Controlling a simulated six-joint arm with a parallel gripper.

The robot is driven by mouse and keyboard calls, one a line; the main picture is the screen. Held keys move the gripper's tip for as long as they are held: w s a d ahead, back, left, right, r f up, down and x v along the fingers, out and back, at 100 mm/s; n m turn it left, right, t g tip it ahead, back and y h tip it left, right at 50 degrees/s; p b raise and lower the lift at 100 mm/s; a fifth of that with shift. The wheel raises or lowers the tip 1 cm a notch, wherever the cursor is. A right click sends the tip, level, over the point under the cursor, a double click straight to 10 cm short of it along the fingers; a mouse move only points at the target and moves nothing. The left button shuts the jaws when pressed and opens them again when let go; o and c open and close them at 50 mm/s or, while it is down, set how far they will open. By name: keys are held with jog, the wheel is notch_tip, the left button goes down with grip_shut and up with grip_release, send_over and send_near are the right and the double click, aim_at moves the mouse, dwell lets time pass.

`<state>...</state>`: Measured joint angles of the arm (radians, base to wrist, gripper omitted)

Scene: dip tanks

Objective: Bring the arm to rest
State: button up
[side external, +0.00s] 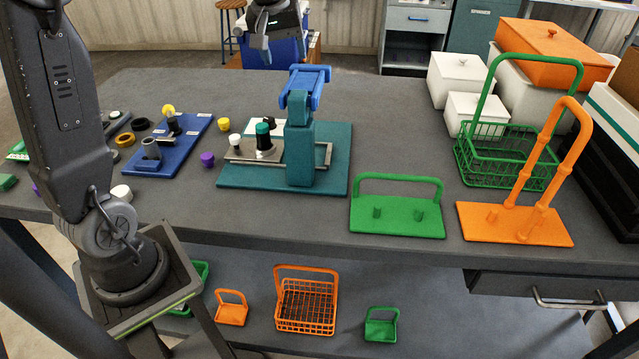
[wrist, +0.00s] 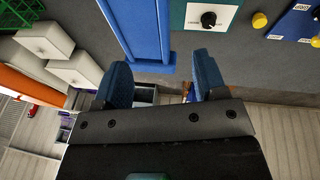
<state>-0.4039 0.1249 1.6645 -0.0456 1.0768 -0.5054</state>
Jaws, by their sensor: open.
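My gripper (side external: 264,48) is at the top of the side external view, beyond the far edge of the table, above and left of the blue-topped teal post (side external: 300,140). In the wrist view my gripper (wrist: 161,68) shows two blue-padded fingers spread apart with nothing between them. A blue upright piece (wrist: 146,30) lies ahead of the fingers in that view. The rest of my arm stands at the left of the side external view.
A green basket (side external: 508,182), an orange looped stand (side external: 520,228) and white lidded boxes (side external: 460,76) occupy the right side. A green looped stand (side external: 397,230) sits in front. Small parts and a blue plate (side external: 182,150) are at left. The table's back-left is clear.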

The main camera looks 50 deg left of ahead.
jog(key=s+d+f+m+t, duration=0.1)
jog(key=s+d+m, duration=0.4)
jog(key=s+d, duration=0.3)
jog(key=s+d+f+m+t, duration=0.1)
jog(key=s+d+m, duration=0.4)
jog(key=s, duration=0.8)
jog(key=d+f, duration=0.1)
jog(key=d, duration=0.2)
jog(key=shift+s+d+f+m+t+h, duration=0.3)
jog(key=shift+s+d+h, duration=0.05)
jog(key=shift+d+h, duration=0.05)
